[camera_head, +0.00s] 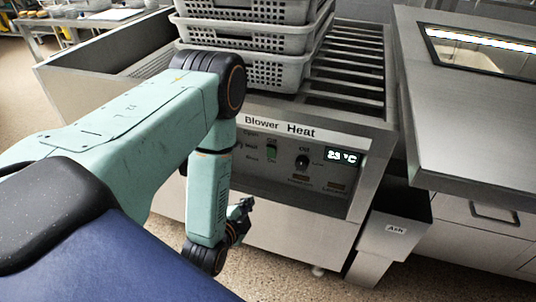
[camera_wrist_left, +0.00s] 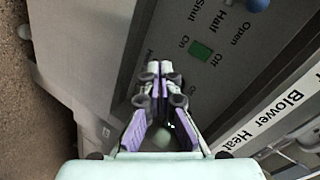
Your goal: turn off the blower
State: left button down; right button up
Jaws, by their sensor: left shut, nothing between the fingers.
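The blower switch (camera_head: 271,151) is a green rocker on the front panel under the word Blower, with Off above it and On below. It also shows green in the left wrist view (camera_wrist_left: 200,51), between its On and Off labels. My left gripper (camera_head: 246,203) hangs low in front of the machine, below the switch in the head view. In the left wrist view its fingertips (camera_wrist_left: 158,67) are together and empty, pointing at the panel to the lower left of the switch. They appear apart from it. My right gripper is in neither view.
A black heat knob (camera_head: 302,161) and a temperature display (camera_head: 342,156) sit right of the switch. A blue knob (camera_wrist_left: 257,4) is beside Open, Half and Shut labels. Stacked grey baskets (camera_head: 284,74) stand on the machine top. A grey box (camera_head: 395,230) stands at lower right.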

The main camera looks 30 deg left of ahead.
pick_arm(q)
jog(key=r+m+t, duration=0.1)
jog(key=w+r+m, duration=0.1)
jog(key=r+m, duration=0.1)
jog(key=w+r+m+t, duration=0.1)
jog(key=shift+a+r+m+t+y, duration=0.3)
jog(key=shift+y, duration=0.1)
jog(key=b, duration=0.4)
send_near(270, 150)
jog(key=x, duration=0.5)
jog(key=shift+f, duration=0.4)
jog(key=shift+w+a+r+b, duration=0.1)
jog(key=shift+w+b, duration=0.1)
jog(key=shift+w, duration=0.15)
jog(key=shift+w+a+r+b, duration=0.1)
jog(key=shift+w+b, duration=0.05)
jog(key=shift+w, duration=0.25)
